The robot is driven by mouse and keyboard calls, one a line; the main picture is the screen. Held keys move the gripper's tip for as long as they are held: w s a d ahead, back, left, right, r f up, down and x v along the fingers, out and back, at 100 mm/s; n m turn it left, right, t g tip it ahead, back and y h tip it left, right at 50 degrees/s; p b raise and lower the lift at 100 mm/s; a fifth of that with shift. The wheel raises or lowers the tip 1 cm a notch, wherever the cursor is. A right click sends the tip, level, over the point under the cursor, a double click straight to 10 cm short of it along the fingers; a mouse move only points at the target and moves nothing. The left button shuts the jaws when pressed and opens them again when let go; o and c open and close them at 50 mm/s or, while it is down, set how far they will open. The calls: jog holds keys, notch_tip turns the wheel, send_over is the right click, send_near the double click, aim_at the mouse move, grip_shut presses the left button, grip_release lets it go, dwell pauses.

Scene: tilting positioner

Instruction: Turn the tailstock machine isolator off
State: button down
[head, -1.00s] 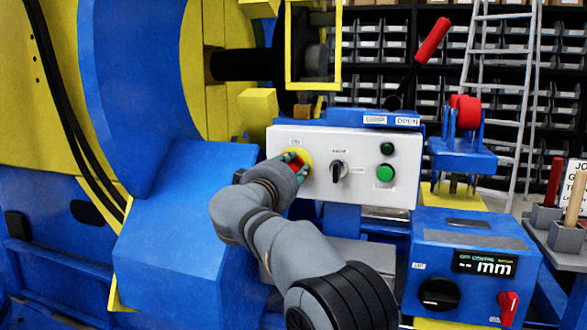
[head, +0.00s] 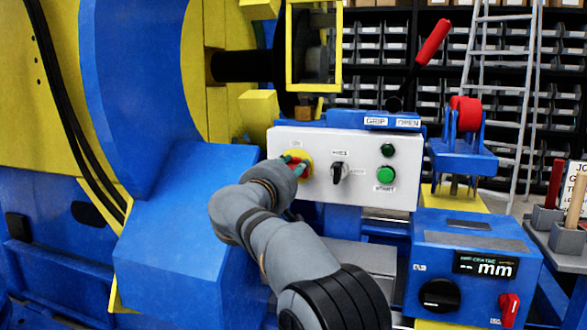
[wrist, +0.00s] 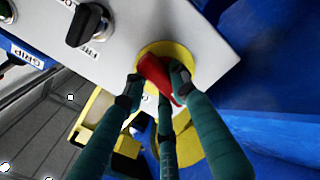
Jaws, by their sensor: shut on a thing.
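The isolator is a red handle (wrist: 155,72) on a round yellow plate (wrist: 186,56), at the left end of the white control panel (head: 345,150). In the wrist view my gripper (wrist: 154,88) has its dark green fingers on both sides of the red handle, shut on it. The handle looks slanted in that view. In the head view my gripper (head: 294,166) and wrist cover part of the handle and the yellow plate (head: 303,157). The label near the plate is too small to read.
A black selector knob (head: 338,173) and two green buttons (head: 386,174) are on the same panel. A red-handled lever (head: 432,42) rises behind it. A blue box (head: 470,262) with a black knob and red switch stands lower right.

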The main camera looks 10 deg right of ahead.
jog(key=shift+n, duration=0.8)
jog(key=c, duration=1.5)
grip_release()
jog(key=shift+o, duration=0.6)
jog(key=shift+a, duration=0.1)
jog(key=v, duration=1.2)
